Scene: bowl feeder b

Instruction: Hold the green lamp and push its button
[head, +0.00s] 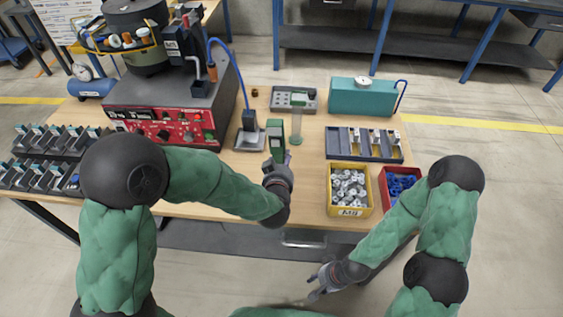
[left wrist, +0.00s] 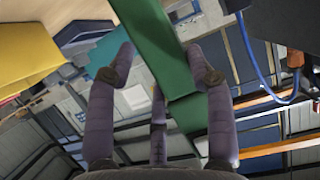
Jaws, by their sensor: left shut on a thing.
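The green lamp (head: 275,136) is a green upright block with a light panel on its face, held above the table near its front edge. My left gripper (head: 277,166) is shut on its lower part. In the left wrist view the lamp (left wrist: 150,35) runs as a green bar between the fingers of my left gripper (left wrist: 160,65). Its button cannot be made out. My right gripper (head: 317,284) is low in front of the table, apart from the lamp and empty, with its fingers spread.
A clear column on a green foot (head: 295,141) stands just right of the lamp. A dark stand (head: 249,138) is to its left. A yellow bin of metal parts (head: 349,211), a red bin (head: 384,180) and a slotted tray (head: 340,143) are at right. The red-fronted feeder (head: 180,128) stands at left.

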